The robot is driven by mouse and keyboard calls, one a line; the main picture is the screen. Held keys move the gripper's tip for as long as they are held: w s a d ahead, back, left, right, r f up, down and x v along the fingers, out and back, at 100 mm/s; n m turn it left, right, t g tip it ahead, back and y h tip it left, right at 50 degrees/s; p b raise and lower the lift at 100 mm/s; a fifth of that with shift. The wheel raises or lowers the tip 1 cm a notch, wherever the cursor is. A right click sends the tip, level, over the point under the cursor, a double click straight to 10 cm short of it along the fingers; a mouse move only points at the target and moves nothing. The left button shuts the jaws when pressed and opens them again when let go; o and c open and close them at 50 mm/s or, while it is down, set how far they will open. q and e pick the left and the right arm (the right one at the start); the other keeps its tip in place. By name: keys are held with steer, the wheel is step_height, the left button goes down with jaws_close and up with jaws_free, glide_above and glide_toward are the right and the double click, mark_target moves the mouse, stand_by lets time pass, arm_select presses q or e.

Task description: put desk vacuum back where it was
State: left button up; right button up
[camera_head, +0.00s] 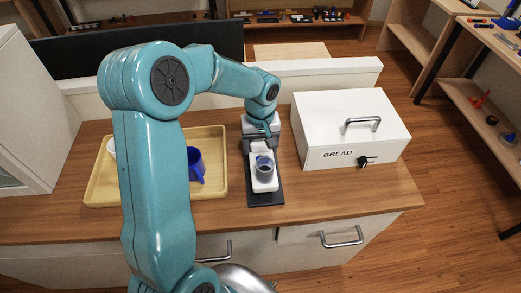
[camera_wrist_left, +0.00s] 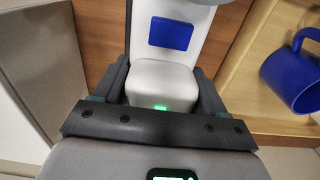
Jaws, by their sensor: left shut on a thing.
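The desk vacuum (camera_head: 263,183) is a white body with a grey round part, in the middle of the counter in the head view. It is over a dark flat mat (camera_head: 265,200); I cannot tell whether it touches it. My left gripper (camera_head: 261,142) is shut on its far end. In the left wrist view the vacuum's white body (camera_wrist_left: 165,80), with a blue patch, sits between the dark fingers of the left gripper (camera_wrist_left: 163,88). My right gripper is not in view.
A white bread box (camera_head: 330,135) stands close on the right. A wooden tray (camera_head: 215,165) with a blue mug (camera_head: 196,165) and a white cup is on the left, partly behind my arm. The counter's front right is clear. A low white ledge (camera_head: 330,72) runs behind.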

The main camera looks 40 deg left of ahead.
mark_target(261, 151)
arm_select(q)
step_height(261, 151, down, 3)
steer(key=shift+r, duration=0.1)
steer(key=o, duration=1.3)
steer(key=shift+r, duration=0.25)
step_height(261, 151, up, 12)
steer(key=shift+f, duration=0.2)
